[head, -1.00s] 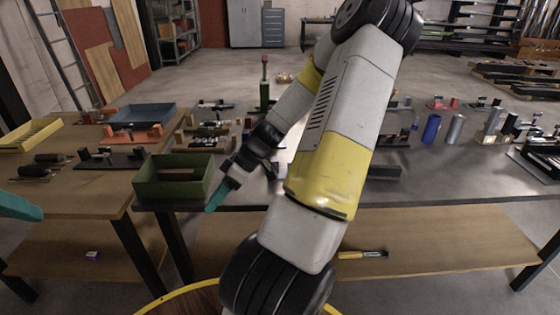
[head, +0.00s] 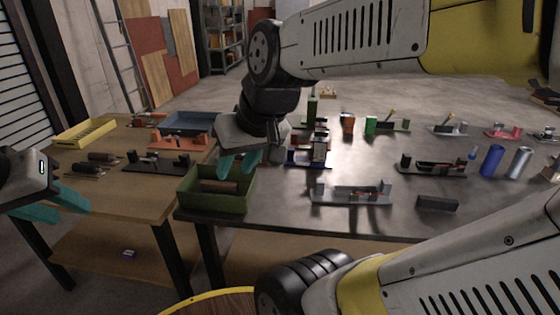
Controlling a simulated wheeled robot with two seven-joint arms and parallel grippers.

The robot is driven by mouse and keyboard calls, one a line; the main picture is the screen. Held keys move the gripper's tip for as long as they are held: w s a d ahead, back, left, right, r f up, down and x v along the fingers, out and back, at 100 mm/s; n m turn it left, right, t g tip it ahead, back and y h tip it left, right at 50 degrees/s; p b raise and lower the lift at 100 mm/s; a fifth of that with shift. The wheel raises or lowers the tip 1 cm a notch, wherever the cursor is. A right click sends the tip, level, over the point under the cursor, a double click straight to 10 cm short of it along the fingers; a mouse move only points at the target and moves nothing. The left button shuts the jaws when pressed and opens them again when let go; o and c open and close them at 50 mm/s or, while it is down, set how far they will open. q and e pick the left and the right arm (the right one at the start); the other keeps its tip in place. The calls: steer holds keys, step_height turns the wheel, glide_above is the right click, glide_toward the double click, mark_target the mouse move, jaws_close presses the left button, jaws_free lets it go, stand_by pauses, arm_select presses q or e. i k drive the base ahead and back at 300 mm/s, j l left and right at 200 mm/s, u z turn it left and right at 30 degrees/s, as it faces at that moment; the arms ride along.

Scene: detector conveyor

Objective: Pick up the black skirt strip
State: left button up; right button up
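A short black bar (head: 437,203), which looks like the black skirt strip, lies flat near the front edge of the dark table, right of centre in the head view. Nothing touches it. My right gripper (head: 238,161) hangs above the back of the green bin, well to the left of the bar. Its teal fingertips are apart, with nothing seen between them. My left gripper (head: 50,206) is at the far left, in front of the wooden table and far from the bar. Its teal fingers appear apart and empty.
The green bin (head: 213,201) stands at the left front corner of the dark table (head: 290,212). A grey fixture (head: 352,195) stands left of the bar, and a black fixture (head: 432,168) stands behind it. Blue (head: 492,161) and silver (head: 519,163) cylinders stand to the right.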

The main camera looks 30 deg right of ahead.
mark_target(425, 203)
steer(key=i+z, duration=0.15)
steer(key=z, duration=0.35)
steer(key=i+j+z, duration=0.1)
steer(key=z, duration=1.35)
steer(key=i+j, duration=0.05)
